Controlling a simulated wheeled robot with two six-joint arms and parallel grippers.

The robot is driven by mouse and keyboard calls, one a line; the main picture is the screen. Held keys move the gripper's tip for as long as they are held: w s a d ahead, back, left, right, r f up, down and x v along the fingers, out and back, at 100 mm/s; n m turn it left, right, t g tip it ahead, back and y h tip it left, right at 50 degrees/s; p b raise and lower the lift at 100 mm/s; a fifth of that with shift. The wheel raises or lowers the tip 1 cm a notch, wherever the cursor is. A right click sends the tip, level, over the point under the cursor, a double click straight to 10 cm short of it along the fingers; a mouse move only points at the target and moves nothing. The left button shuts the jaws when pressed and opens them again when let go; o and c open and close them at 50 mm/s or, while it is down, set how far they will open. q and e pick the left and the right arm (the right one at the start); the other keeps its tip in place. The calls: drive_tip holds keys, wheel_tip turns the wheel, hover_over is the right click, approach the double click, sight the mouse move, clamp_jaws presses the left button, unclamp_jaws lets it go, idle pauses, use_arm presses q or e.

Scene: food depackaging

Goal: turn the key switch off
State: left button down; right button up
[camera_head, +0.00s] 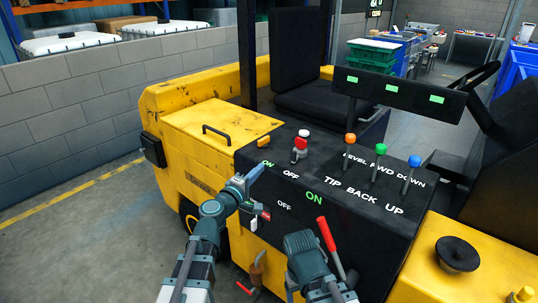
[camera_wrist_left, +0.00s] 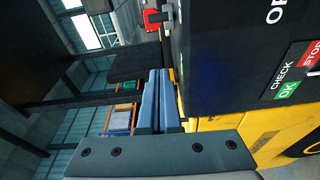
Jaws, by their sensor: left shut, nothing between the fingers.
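The dark console of a yellow machine carries ON and OFF labels. A red switch (camera_head: 300,147) with a pale top stands on the console behind the OFF label; I cannot tell for sure that it is the key switch. A red part (camera_wrist_left: 158,16) also shows at the top of the left wrist view. My left gripper (camera_head: 252,173) is shut and empty at the console's left front edge, left of and apart from the red switch. Its closed fingers (camera_wrist_left: 158,98) show beside the dark panel. My right arm is at the bottom; its gripper's (camera_head: 304,245) fingers cannot be made out.
A red-handled lever (camera_head: 326,234) stands next to my right arm. Orange (camera_head: 350,138), green (camera_head: 382,148) and blue (camera_head: 414,161) knobbed levers stand to the right. A labelled bar (camera_head: 405,92) overhangs them. A grey block wall (camera_head: 70,110) lies at left.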

sight(295, 156)
use_arm(q)
drive_tip(key=x, duration=1)
drive_tip(key=shift+w, duration=0.25)
drive_tip(key=shift+s+d, duration=0.25)
drive_tip(key=shift+d, duration=0.3)
drive_tip(key=shift+s+d, duration=0.3)
drive_tip(key=shift+d, duration=0.3)
drive_tip(key=shift+s+d, duration=0.15)
drive_tip(key=shift+d, duration=0.6)
drive_tip(key=shift+s+d, duration=0.35)
drive_tip(key=shift+d, duration=0.25)
drive_tip(key=shift+s+d, duration=0.35)
drive_tip(key=shift+d, duration=0.3)
drive_tip(key=shift+a, duration=0.15)
